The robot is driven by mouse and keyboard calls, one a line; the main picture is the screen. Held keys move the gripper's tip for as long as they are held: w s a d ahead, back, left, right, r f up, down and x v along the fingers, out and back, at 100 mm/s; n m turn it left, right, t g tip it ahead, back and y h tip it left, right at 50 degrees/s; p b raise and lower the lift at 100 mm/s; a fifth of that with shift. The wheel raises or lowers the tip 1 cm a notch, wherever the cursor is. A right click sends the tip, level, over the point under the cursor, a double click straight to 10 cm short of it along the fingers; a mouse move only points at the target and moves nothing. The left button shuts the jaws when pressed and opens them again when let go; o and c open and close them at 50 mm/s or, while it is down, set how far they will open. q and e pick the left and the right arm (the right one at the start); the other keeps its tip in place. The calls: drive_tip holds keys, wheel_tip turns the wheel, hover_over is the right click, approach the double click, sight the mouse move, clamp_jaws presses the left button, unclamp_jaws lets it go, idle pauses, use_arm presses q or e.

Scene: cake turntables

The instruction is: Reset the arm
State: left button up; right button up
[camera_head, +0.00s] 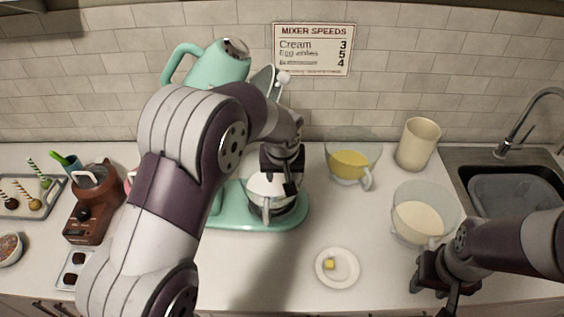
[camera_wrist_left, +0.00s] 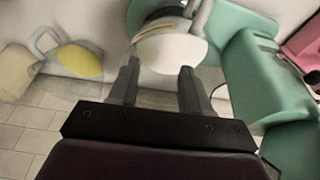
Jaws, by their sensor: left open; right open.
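My left arm crosses the head view from the lower left, and its gripper (camera_head: 285,180) is above the bowl of a mint-green stand mixer (camera_head: 232,208). In the left wrist view the left gripper (camera_wrist_left: 158,72) has its two fingers spread apart, with the mixer's bowl (camera_wrist_left: 170,52) showing beyond the fingertips. I cannot tell whether the fingers touch the bowl. My right gripper (camera_head: 433,285) is at the lower right, near the counter's front edge and below a bowl of cream-coloured contents. Its fingers are small and dark in the head view, and nothing shows held.
A white plate (camera_head: 337,268) with a yellow piece lies front centre. A jug with yellow contents (camera_head: 352,163), a cream canister (camera_head: 417,143) and a clear bowl (camera_head: 424,212) stand right, beside the sink (camera_head: 515,195). A brown appliance (camera_head: 95,205) stands left. A speed sign (camera_head: 313,50) hangs behind.

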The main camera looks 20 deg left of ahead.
use_arm(q)
drive_tip(key=s+a+b+v, duration=0.1)
drive_tip(key=v, duration=0.7)
drive_tip(key=s+a+f+m+g+b, duration=0.1)
drive_tip(key=s+f, duration=0.4)
drive_tip(key=s, duration=0.3)
drive_tip(key=s+f+m+h+b, duration=0.1)
drive_tip(key=s+f+m, duration=0.1)
drive_tip(key=s+f, duration=0.4)
drive_tip(key=s, duration=0.2)
drive_tip(key=shift+s+a+g, duration=0.35)
drive_tip(key=shift+a+g, duration=0.05)
